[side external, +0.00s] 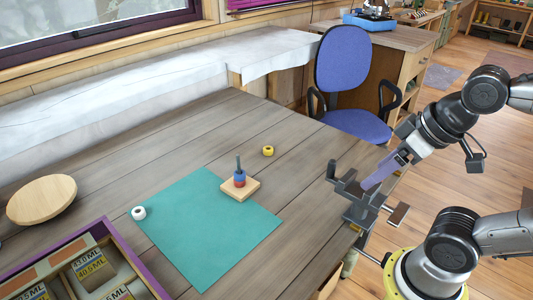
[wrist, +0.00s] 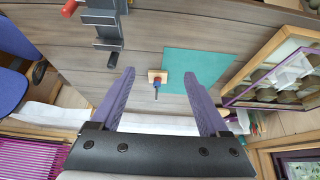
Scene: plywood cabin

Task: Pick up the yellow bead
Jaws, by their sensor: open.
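The yellow bead (side external: 268,151) lies on the bare wooden table, just beyond the peg stand, in the side external view. I cannot make it out in the wrist view. My gripper (side external: 368,184) is at the table's right edge in the side external view, well to the right of the bead, with its purple fingers by the grey vise. In the wrist view my gripper (wrist: 158,73) has its two purple fingers wide apart, with nothing between them; the peg stand shows far beyond in the gap.
The peg stand (side external: 240,188) holds a red and a blue bead on the green mat (side external: 207,237). A white bead (side external: 138,213) lies at the mat's left corner. The grey vise (side external: 352,190) juts up at the table edge. A purple-edged box (side external: 110,237) and round wooden disc (side external: 42,200) are left.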

